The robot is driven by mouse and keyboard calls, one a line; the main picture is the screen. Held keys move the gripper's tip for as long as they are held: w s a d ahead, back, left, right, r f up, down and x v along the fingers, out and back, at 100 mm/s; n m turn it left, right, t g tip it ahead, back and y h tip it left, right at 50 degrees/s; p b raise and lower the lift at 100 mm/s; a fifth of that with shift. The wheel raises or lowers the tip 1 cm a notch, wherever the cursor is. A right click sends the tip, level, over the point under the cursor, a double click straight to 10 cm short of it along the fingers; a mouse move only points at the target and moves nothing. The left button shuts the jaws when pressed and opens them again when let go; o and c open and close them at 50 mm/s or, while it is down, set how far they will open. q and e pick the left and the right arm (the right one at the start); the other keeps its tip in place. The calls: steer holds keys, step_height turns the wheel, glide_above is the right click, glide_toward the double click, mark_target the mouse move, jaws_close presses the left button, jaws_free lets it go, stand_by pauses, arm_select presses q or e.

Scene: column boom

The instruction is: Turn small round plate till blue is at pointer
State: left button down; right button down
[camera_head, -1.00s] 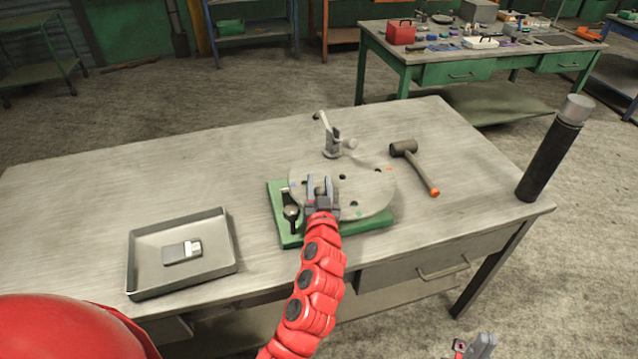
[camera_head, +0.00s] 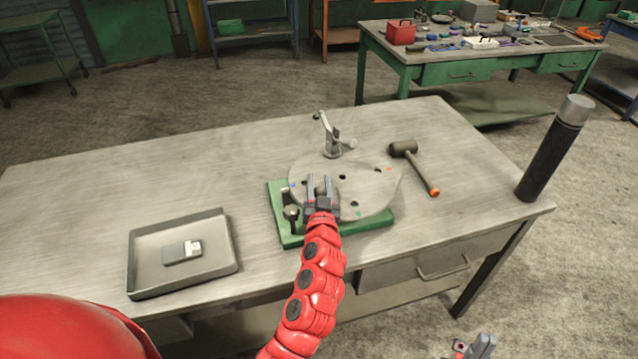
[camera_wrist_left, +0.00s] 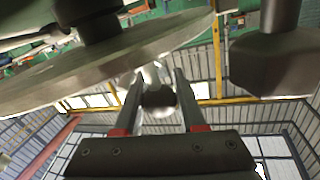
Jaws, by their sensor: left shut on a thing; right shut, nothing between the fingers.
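The round grey plate (camera_head: 370,190) with dark holes lies on a green base (camera_head: 283,228) on the workbench. It has small coloured marks on its rim: an orange mark (camera_head: 390,169) at the right, a green mark (camera_head: 358,213) at the front and a bluish mark (camera_head: 291,185) at the left. My left gripper (camera_head: 321,188) is over the plate's front left part, its fingers closed on a small metal knob (camera_wrist_left: 157,88). The pointer cannot be made out for sure. My right gripper (camera_head: 474,346) is at the bottom edge, away from the bench, shut and empty.
A metal clamp post (camera_head: 332,142) stands behind the plate. A black knobbed lever (camera_head: 291,212) is at the base's left. A mallet (camera_head: 415,165) lies to the right, a dark cylinder (camera_head: 550,150) stands at the bench corner, and a tray (camera_head: 140,275) is at left.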

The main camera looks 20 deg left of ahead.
arm_select(q)
steer(key=b, duration=0.3)
steer(key=shift+d+f+y, duration=0.15)
steer(key=shift+d+y, duration=0.05)
steer(key=shift+y, duration=0.1)
steer(key=shift+n+b, duration=0.3)
steer(key=shift+r, duration=0.25)
steer(key=c, duration=0.5)
jaws_free()
steer(key=shift+s, duration=0.1)
